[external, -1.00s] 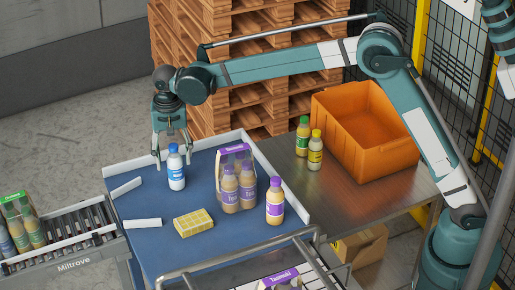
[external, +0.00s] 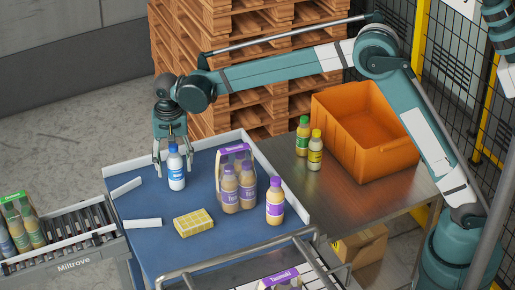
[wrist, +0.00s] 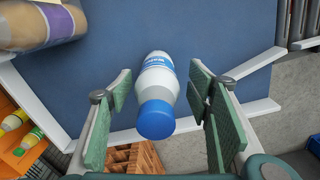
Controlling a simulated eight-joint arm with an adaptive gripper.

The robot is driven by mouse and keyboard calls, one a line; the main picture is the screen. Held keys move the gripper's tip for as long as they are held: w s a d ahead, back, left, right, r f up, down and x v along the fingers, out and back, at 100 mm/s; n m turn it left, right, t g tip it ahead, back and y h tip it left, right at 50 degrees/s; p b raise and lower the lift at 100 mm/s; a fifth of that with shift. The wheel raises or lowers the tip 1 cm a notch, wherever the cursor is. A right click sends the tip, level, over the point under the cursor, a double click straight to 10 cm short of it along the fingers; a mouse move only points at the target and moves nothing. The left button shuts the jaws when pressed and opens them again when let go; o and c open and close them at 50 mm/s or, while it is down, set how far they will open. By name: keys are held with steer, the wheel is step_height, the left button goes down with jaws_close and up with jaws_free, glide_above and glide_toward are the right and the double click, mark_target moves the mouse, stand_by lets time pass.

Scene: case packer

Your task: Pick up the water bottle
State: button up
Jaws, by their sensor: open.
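The water bottle (external: 176,170), white with a blue cap and blue label, stands upright on the blue table surface (external: 150,240) near its back left. It also shows in the wrist view (wrist: 157,90), between the two fingers. My gripper (external: 172,168) is open, pointing down, with its fingers at the bottle's upper part, one on either side. In the wrist view my gripper (wrist: 160,105) shows gaps between the green finger pads and the bottle, so neither finger appears to touch it.
A purple-topped pack of bottles (external: 229,185) and a single purple-capped bottle (external: 275,200) stand to the right. A yellow block (external: 194,223) lies in front. Green- and yellow-capped bottles (external: 315,150) stand beside an orange crate (external: 350,145). A low white rim (external: 205,143) edges the table.

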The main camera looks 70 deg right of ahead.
mark_target(173, 145)
steer(key=shift+s+d+f+p, duration=0.1)
steer(key=shift+f+p, duration=0.15)
steer(key=shift+f, duration=1)
steer(key=shift+s+f+p, duration=0.1)
steer(key=shift+f+p, duration=0.1)
steer(key=shift+f, duration=1)
steer(key=c, duration=1.1)
steer(key=shift+r+b, duration=0.55)
steer(key=shift+r, duration=4.5)
